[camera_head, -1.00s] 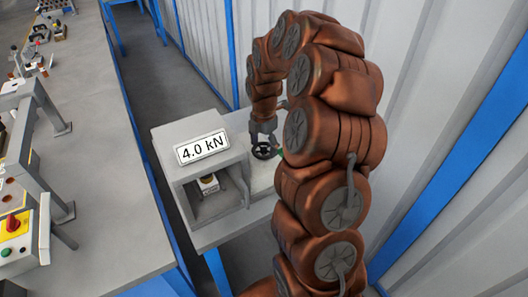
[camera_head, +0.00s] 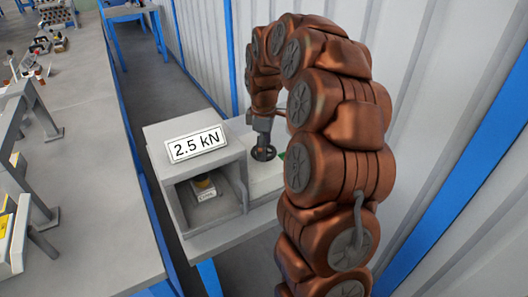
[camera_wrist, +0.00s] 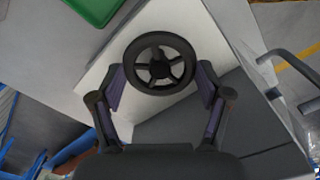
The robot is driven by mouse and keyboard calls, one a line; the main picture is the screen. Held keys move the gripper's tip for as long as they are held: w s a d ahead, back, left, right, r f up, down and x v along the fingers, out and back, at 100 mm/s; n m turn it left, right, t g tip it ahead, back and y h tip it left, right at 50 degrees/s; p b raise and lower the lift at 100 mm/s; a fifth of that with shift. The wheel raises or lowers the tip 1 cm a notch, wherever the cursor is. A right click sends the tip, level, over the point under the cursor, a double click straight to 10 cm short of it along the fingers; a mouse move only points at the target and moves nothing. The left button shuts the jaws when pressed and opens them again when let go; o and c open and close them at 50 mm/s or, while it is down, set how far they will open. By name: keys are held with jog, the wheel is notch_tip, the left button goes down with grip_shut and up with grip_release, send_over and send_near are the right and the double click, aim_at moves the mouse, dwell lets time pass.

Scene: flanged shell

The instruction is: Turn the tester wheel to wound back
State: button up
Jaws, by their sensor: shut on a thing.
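The tester (camera_head: 207,226) is a grey box with an open front, and its display (camera_head: 196,144) reads 2.5 kN. A small block with a brown top (camera_head: 203,188) sits inside its chamber. The black spoked tester wheel (camera_head: 264,153) is on the tester's right side. My gripper (camera_head: 263,138) is at the wheel from above. In the wrist view the wheel (camera_wrist: 160,63) lies between the two fingers of my gripper (camera_wrist: 160,84), which are shut on its rim from both sides.
A long grey workbench (camera_head: 95,190) with several devices runs along the left. A corrugated wall (camera_head: 430,90) stands close on the right. A green tray (camera_wrist: 97,8) lies near the wheel. Floor shows between the benches.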

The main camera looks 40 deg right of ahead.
jog(key=m+b, duration=0.1)
jog(key=m, duration=0.1)
jog(key=f+m+b, duration=0.1)
jog(key=m, duration=0.1)
jog(key=shift+s+m+b, duration=0.1)
jog(key=shift+m+b, duration=0.2)
jog(key=shift+m, duration=0.1)
jog(key=m+b, duration=0.2)
jog(key=m, duration=0.2)
jog(key=m+b, duration=0.1)
jog(key=m, duration=0.4)
jog(key=shift+r, duration=0.1)
jog(key=m+b, duration=0.1)
jog(key=m, duration=0.4)
jog(key=shift+r, duration=0.1)
jog(key=o, duration=1.1)
jog(key=shift+r, duration=0.1)
jog(key=shift+r, duration=0.1)
